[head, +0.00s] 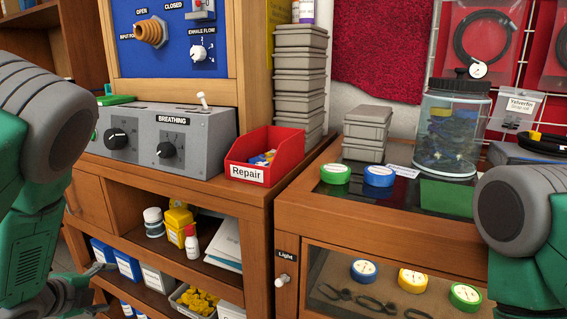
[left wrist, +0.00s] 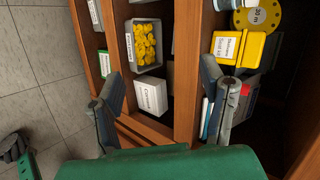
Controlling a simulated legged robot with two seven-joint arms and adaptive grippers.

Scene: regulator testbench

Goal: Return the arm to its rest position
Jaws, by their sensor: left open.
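My left arm (head: 40,165), green with grey joints, hangs down at the left edge of the head view. My left gripper (head: 88,288) is low in front of the shelves under the bench, partly cut off by the bottom edge. In the left wrist view the left gripper (left wrist: 165,98) has its two grey fingers wide apart with nothing between them. My right arm (head: 525,220) shows at the right edge of the head view. Its gripper is out of sight.
The grey breathing unit (head: 155,139) and a red Repair bin (head: 265,156) stand on the bench. Open shelves below hold a yellow container (head: 180,223) and a tub of yellow parts (left wrist: 146,46). A glass-topped case (head: 410,195) stands right. Tiled floor (left wrist: 35,75) is largely clear.

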